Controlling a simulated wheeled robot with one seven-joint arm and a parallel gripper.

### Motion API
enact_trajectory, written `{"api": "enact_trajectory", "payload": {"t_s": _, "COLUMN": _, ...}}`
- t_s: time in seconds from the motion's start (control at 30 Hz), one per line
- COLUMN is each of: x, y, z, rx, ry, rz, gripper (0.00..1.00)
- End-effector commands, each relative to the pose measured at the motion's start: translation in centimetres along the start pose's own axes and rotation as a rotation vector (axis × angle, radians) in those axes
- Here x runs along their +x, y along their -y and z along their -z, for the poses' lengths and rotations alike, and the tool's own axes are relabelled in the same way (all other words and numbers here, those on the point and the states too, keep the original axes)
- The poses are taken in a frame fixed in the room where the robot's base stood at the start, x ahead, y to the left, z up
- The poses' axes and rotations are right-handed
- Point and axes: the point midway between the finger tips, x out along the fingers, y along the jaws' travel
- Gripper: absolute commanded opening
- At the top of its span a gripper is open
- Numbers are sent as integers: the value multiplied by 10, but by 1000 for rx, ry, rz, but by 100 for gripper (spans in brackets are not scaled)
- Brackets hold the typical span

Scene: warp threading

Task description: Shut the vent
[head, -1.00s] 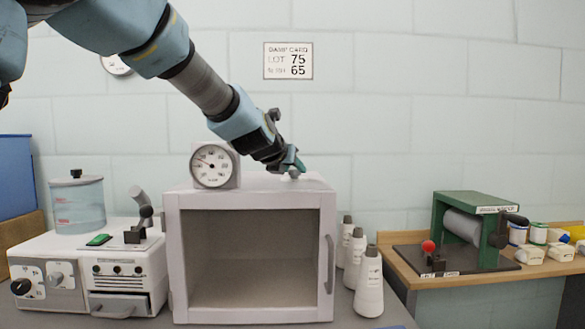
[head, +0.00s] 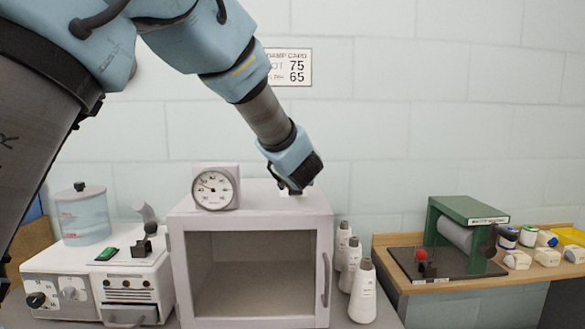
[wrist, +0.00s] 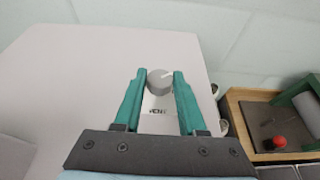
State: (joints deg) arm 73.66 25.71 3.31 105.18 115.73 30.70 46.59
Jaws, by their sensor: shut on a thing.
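The vent knob (wrist: 160,80) is a grey round knob with a pale line pointing to the upper right in the wrist view. A plate marked VENT (wrist: 158,108) lies by it, on top of the white cabinet (head: 250,219). My gripper (wrist: 163,76) has its two teal fingers on either side of the knob and is shut on it. In the head view my gripper (head: 295,190) points down at the cabinet top, and the knob is hidden behind it.
A round gauge (head: 215,189) stands on the cabinet top, left of my gripper. White cones (head: 362,292) stand right of the cabinet. A control box (head: 130,285) is at left, and a green-framed device (head: 468,235) sits on the wooden bench at right.

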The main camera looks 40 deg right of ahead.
Motion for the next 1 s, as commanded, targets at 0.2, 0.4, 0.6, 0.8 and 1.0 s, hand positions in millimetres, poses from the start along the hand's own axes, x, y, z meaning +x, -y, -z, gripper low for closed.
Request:
{"api": "enact_trajectory", "payload": {"t_s": 0.2, "x": -2, "y": 6, "z": -5, "rx": -75, "ry": -1, "rz": -189, "gripper": 0}}
{"api": "enact_trajectory", "payload": {"t_s": 0.4, "x": 0, "y": 8, "z": -4, "rx": -149, "ry": 0, "rz": -366, "gripper": 0}}
{"api": "enact_trajectory", "payload": {"t_s": 0.6, "x": 2, "y": 10, "z": -4, "rx": -224, "ry": 0, "rz": -540, "gripper": 0}}
{"api": "enact_trajectory", "payload": {"t_s": 0.8, "x": 4, "y": 12, "z": -3, "rx": -289, "ry": 0, "rz": -697, "gripper": 0}}
{"api": "enact_trajectory", "payload": {"t_s": 1.0, "x": 6, "y": 12, "z": -3, "rx": -340, "ry": 2, "rz": -817, "gripper": 0}}
